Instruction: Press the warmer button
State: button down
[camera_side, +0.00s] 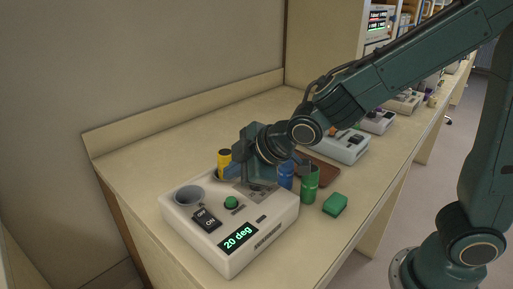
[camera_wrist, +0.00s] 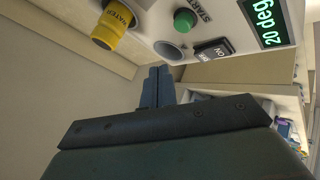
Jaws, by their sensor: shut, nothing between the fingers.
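The warmer is a white box (camera_side: 178,225) on the bench with a display (camera_side: 239,237) reading "20 deg". A round green button (camera_side: 231,202) stands on its top, and it shows beside a START label in the wrist view (camera_wrist: 185,20). A black ON/OFF rocker switch (camera_side: 206,219) and an empty grey round well (camera_side: 189,195) are near it. My gripper (camera_side: 233,170) is shut and empty, above the warmer's rear part, apart from the green button. Its blue fingers (camera_wrist: 157,82) show together in the wrist view.
A blue cylinder (camera_side: 286,175), a green cylinder (camera_side: 309,184) and a green block (camera_side: 335,204) stand right of the warmer. The bench (camera_side: 145,160) is clear on the left.

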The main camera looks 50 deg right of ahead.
aim_at(228, 197)
jog(key=shift+f, duration=2.05)
jog(key=shift+f, duration=1.3)
dwell(2.0)
jog(key=shift+r, duration=1.3)
jog(key=shift+r, duration=0.1)
jog(key=shift+r, duration=2.4)
